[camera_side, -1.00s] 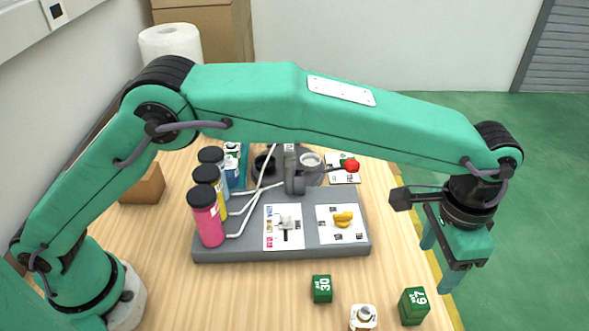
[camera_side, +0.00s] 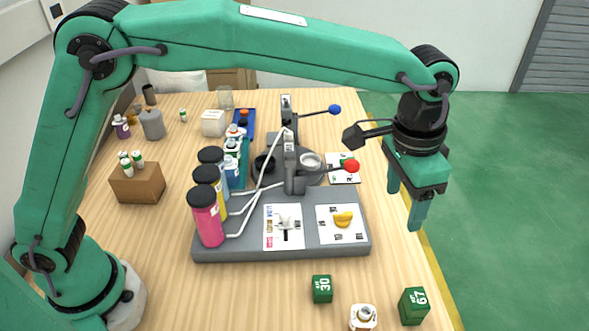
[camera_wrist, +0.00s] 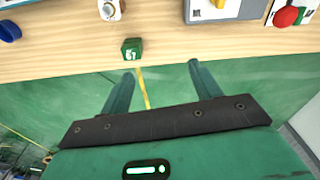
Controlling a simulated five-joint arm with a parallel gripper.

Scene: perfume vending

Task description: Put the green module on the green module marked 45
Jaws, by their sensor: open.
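A green module marked 67 (camera_side: 414,306) sits at the table's near right edge in the side view; it also shows near the table edge in the wrist view (camera_wrist: 131,49). A green module marked 30 (camera_side: 322,289) sits to its left. I cannot see a mark 45 on either. My gripper (camera_side: 404,205) is open and empty, held in the air around the right table edge, above and apart from the modules. In the wrist view its two fingers (camera_wrist: 160,72) are spread, with the floor behind them.
A small white piece (camera_side: 363,317) with a round top lies between the modules. A grey station (camera_side: 282,252) with pink, yellow and blue bottles, cards and red- and blue-knobbed levers fills the middle. A brown block (camera_side: 137,187) holds small vials at the left. The wooden front left is clear.

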